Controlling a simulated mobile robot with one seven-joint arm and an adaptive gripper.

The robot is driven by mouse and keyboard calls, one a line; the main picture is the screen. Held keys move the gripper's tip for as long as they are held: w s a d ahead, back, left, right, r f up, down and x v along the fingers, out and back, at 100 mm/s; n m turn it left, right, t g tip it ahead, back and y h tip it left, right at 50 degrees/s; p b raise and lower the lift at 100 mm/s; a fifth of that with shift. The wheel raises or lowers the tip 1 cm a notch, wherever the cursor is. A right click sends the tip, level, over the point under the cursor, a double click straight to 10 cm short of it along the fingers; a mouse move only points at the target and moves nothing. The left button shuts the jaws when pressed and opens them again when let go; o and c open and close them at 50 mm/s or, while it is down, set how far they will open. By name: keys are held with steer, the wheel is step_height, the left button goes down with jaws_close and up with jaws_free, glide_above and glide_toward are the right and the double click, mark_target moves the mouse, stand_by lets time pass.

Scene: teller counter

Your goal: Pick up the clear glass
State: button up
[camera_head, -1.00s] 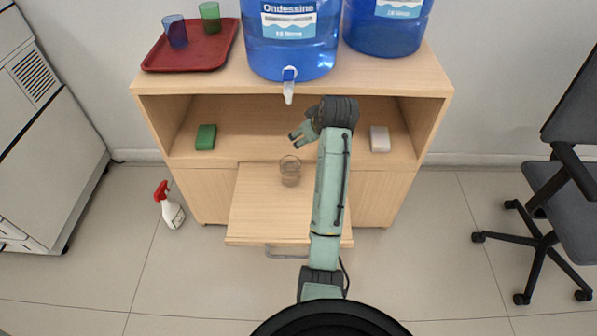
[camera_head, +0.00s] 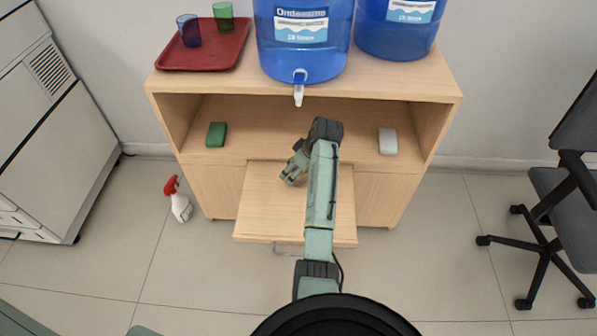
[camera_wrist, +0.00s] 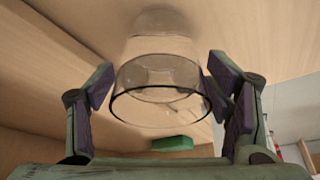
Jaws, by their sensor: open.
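The clear glass (camera_wrist: 160,78) fills the middle of the wrist view, its round rim towards the camera. My gripper (camera_wrist: 160,82) is open, with one finger on each side of the glass and small gaps visible beside it. In the head view my gripper (camera_head: 290,176) is low over the pull-out board (camera_head: 256,212) of the wooden cabinet. The glass is hidden there behind my gripper and arm.
A green block (camera_head: 216,134) and a white block (camera_head: 387,141) lie on the cabinet shelf. Above are blue water containers (camera_head: 300,45) with a tap (camera_head: 299,88), and a red tray (camera_head: 205,55) with two coloured cups. A spray bottle (camera_head: 180,204) stands on the floor.

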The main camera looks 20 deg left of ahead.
steer(key=shift+a+f, duration=0.3)
steer(key=shift+f, duration=0.35)
steer(key=shift+c, duration=0.3)
steer(key=shift+w, duration=0.1)
steer(key=c, duration=1.5)
steer(key=shift+r, duration=0.2)
steer(key=shift+c, duration=0.2)
steer(key=shift+r+b, duration=0.65)
steer(key=shift+r, duration=0.95)
steer(key=shift+s+d+r+b, duration=0.3)
steer(key=shift+s+d, duration=0.45)
steer(key=shift+s, duration=1.8)
steer(key=shift+s+d+r+b, duration=0.3)
steer(key=shift+s+d, duration=0.5)
steer(key=shift+s, duration=1.7)
steer(key=shift+s+d+r+b, duration=0.15)
steer(key=shift+s+d+b, duration=0.45)
steer(key=shift+s, duration=1.95)
steer(key=shift+d, duration=0.2)
